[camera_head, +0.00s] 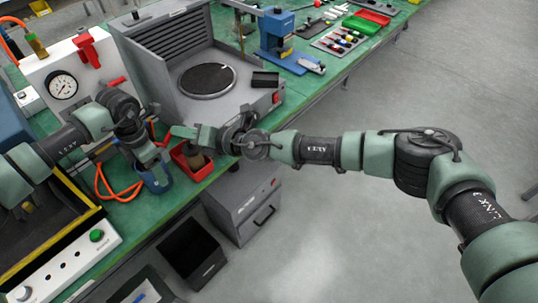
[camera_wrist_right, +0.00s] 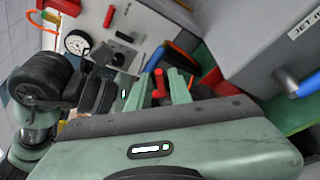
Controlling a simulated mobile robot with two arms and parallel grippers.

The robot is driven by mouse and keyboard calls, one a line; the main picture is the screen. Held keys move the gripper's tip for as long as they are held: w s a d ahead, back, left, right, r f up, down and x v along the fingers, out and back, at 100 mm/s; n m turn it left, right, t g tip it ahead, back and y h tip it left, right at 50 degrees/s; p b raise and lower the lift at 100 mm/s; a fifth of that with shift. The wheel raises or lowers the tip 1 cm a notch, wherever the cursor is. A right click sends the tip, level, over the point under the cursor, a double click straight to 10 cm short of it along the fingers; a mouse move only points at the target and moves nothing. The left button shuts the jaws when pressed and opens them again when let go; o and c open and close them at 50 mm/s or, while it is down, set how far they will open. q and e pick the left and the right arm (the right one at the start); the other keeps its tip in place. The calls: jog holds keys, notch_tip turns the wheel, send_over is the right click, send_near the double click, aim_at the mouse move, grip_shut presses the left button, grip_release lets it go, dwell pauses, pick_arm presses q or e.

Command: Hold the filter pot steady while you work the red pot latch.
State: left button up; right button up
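The filter pot appears as a blue cup (camera_head: 158,181) at the bench's front edge, below my left gripper (camera_head: 150,158). The left fingers are at the pot's upper part; whether they are closed on it is unclear. The red latch (camera_head: 154,129) shows as a small red piece just above the pot, partly hidden by the arms. My right gripper (camera_head: 180,132) reaches in from the right, its fingertips close to the latch. In the right wrist view, the red latch (camera_wrist_right: 159,82) shows between two green fingers (camera_wrist_right: 165,85), with a gap visible, so the right gripper looks open.
An orange hose (camera_head: 104,184) loops beside the pot. A red bin (camera_head: 203,171) with a brown item stands close under my right gripper. A white panel with a gauge (camera_head: 62,86) is behind left. A grey machine (camera_head: 240,105) stands behind right.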

jog(key=v, duration=1)
jog(key=w+d+f+m+t+h, duration=0.4)
jog(key=w+f+m, duration=0.3)
jog(key=w+m, duration=0.35)
jog(key=d+f+m+h, duration=0.1)
jog(key=d+f+m, duration=0.3)
jog(key=f, duration=0.2)
jog(key=d+f+m+t+h, duration=0.1)
jog(key=d+f+m, duration=0.3)
jog(key=f, duration=0.3)
jog(key=shift+d+m+h, duration=0.3)
jog(key=shift+m+h, duration=0.05)
jog(key=shift+h, duration=0.05)
